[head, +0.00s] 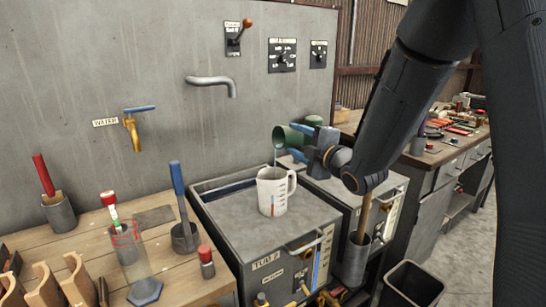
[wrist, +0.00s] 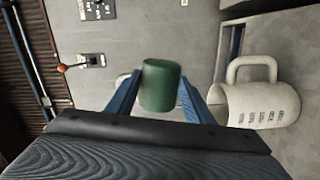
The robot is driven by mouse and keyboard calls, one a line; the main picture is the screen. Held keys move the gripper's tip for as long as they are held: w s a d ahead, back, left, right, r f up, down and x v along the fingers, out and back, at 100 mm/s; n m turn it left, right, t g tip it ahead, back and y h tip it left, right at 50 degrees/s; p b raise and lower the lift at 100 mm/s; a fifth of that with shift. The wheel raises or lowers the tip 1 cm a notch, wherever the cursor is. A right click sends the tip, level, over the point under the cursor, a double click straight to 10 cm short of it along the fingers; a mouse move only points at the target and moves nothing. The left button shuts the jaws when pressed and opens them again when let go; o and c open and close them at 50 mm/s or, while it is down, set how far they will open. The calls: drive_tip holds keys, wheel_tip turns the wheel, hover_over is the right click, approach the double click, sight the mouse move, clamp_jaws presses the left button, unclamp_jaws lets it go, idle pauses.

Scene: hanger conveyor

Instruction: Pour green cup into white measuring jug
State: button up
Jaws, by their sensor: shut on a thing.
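The green cup (head: 287,136) is tilted on its side above the white measuring jug (head: 272,194), its mouth toward the left in the head view. A thin pale blue stream runs from its mouth down toward the jug. The jug stands upright on the lid of a grey tank, with its handle to the right. My gripper (head: 318,144) is shut on the green cup. In the wrist view the cup (wrist: 160,85) sits between the two blue fingers, and the jug (wrist: 256,104) is to its right. The inside of the jug is hidden.
The grey tank (head: 300,231) has a handle and gauges on its front. A wooden bench (head: 194,277) at left holds a glass cylinder (head: 136,250) and several tools. A spout (head: 213,83) and water tap (head: 132,132) project from the wall. A dark bin (head: 412,284) stands at lower right.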

drive_tip(key=shift+a+f+n+b, duration=0.15)
drive_tip(key=shift+n+b, duration=0.45)
drive_tip(key=shift+b, duration=0.2)
idle(0.4)
drive_tip(key=m+p, duration=0.2)
drive_tip(key=r+m+p, duration=0.1)
drive_tip(key=m, duration=0.1)
drive_tip(key=shift+w+d, duration=0.1)
drive_tip(key=shift+d, duration=0.25)
drive_tip(key=shift+m, duration=0.4)
drive_tip(key=m+p, duration=0.2)
drive_tip(key=m, duration=0.2)
drive_tip(key=shift+p, duration=0.4)
drive_tip(key=shift+m, duration=0.4)
